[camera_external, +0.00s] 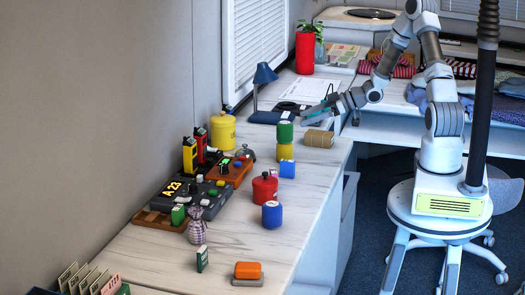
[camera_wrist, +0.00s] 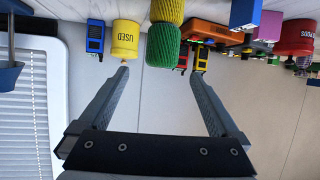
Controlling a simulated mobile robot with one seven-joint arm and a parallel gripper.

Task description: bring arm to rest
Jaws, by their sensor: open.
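My arm reaches left from its wheeled base over the far part of the white desk (camera_external: 232,235). My gripper (camera_external: 312,118) is above the desk near the blue lamp (camera_external: 264,80). In the wrist view my gripper (camera_wrist: 160,95) has its two fingers spread wide apart with nothing between them. That view is upside down. Behind the fingers, a yellow canister marked USED (camera_wrist: 124,38) and a green spool (camera_wrist: 163,47) show near the top. The gripper is apart from the desk things as far as I can see.
A green spool (camera_external: 285,131) sits on a yellow one (camera_external: 285,151), with a tan parcel (camera_external: 319,138) beside. A yellow canister (camera_external: 223,132), red canister (camera_external: 265,187) and blue canister (camera_external: 272,215) stand on the desk. A red planter (camera_external: 305,52) is farther back.

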